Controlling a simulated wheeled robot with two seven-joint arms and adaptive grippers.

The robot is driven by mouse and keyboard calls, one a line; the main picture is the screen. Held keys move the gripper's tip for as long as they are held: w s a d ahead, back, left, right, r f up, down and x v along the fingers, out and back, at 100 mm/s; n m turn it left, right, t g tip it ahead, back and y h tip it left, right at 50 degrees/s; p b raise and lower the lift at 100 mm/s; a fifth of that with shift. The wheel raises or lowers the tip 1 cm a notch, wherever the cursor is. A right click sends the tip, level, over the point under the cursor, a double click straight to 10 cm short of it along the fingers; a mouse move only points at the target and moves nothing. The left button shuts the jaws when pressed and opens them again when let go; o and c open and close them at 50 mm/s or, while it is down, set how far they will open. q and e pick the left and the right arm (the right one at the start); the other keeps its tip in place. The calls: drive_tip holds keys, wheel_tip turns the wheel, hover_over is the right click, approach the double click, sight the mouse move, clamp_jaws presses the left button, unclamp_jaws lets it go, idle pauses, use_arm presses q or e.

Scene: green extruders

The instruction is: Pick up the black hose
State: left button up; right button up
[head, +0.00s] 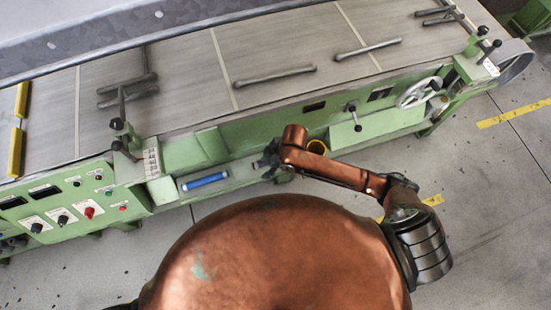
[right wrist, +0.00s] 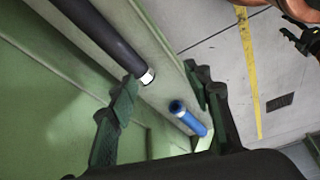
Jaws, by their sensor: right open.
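The black hose (right wrist: 100,38) is a dark straight tube with a bright metal end in the right wrist view. It lies along the green ledge, and its near end shows between and beyond my fingers. In the head view I cannot make it out; my right gripper may cover it. My right gripper (head: 268,161) is over the ledge at the machine's front. In the right wrist view the two dark green fingers of the right gripper (right wrist: 165,105) are apart with nothing held between them.
A blue hose (head: 205,181) lies on the same ledge to the left; it also shows in the right wrist view (right wrist: 188,118). The green machine front (head: 196,150) rises behind the ledge.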

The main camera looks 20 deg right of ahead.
drive_tip(key=w+d+n+h, duration=0.1)
drive_tip(key=d, duration=0.1)
drive_tip(key=w+d+r+n, duration=0.1)
drive_tip(key=w, duration=0.1)
drive_tip(key=w+d+r+n+g+h, duration=0.1)
drive_tip(key=d, duration=0.1)
drive_tip(key=shift+w+d+h, duration=0.2)
drive_tip(key=shift+d+h, duration=0.1)
drive_tip(key=shift+d, duration=0.05)
drive_tip(key=shift+w+d+f, duration=0.1)
drive_tip(key=shift+d+f, duration=0.1)
drive_tip(key=f+b, duration=0.1)
drive_tip(key=f, duration=0.4)
drive_tip(key=f+b, duration=0.1)
drive_tip(key=f, duration=0.1)
drive_tip(key=shift+w+a+f+b, duration=0.15)
drive_tip(key=shift+a+f+b, duration=0.1)
drive_tip(key=shift+a+b, duration=0.1)
drive_tip(key=shift+r, duration=0.1)
clamp_jaws()
